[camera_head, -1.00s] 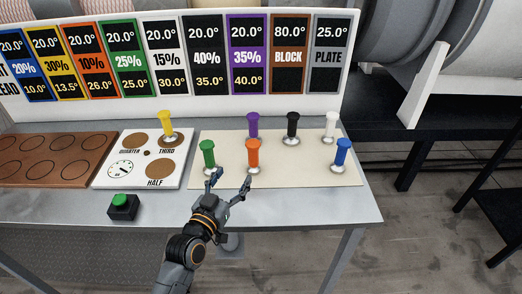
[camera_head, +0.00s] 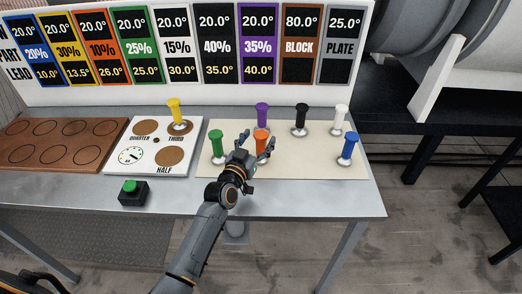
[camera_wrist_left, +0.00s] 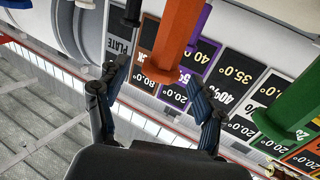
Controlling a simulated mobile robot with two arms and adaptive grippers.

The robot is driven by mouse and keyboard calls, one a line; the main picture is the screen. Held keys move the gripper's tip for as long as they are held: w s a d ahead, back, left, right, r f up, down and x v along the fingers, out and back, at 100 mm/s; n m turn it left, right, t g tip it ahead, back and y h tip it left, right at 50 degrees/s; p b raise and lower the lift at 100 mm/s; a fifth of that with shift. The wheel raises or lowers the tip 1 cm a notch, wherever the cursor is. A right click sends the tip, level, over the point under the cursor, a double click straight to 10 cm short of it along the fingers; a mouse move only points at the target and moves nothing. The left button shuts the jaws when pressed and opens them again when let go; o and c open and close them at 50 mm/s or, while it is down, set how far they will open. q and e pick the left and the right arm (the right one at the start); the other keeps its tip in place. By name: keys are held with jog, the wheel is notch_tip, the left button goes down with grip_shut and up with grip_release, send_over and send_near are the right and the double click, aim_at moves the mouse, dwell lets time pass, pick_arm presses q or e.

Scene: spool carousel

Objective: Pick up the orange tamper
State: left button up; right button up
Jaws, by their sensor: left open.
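The orange tamper (camera_head: 261,139) stands upright on the cream mat (camera_head: 300,168). Its lower part is hidden by my left gripper (camera_head: 257,143) in the head view. The left gripper is open, with its fingers reaching to either side of the orange tamper. In the left wrist view the orange tamper (camera_wrist_left: 176,40) extends down from the top edge toward the space between the open fingers (camera_wrist_left: 158,97). Contact with the tamper cannot be told. My right gripper is not in view.
A green tamper (camera_head: 217,144) stands close left of the gripper. Purple (camera_head: 262,114), black (camera_head: 300,118), white (camera_head: 339,119) and blue (camera_head: 348,147) tampers stand behind and right. A yellow tamper (camera_head: 176,112) stands on the white dial board (camera_head: 185,168). A green button box (camera_head: 133,194) sits front left.

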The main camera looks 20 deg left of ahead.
pick_arm(q)
jog(key=shift+w+d+f, duration=0.1)
jog(key=shift+w+d, duration=0.05)
jog(key=shift+w, duration=1.2)
jog(key=shift+c, duration=0.4)
grip_shut()
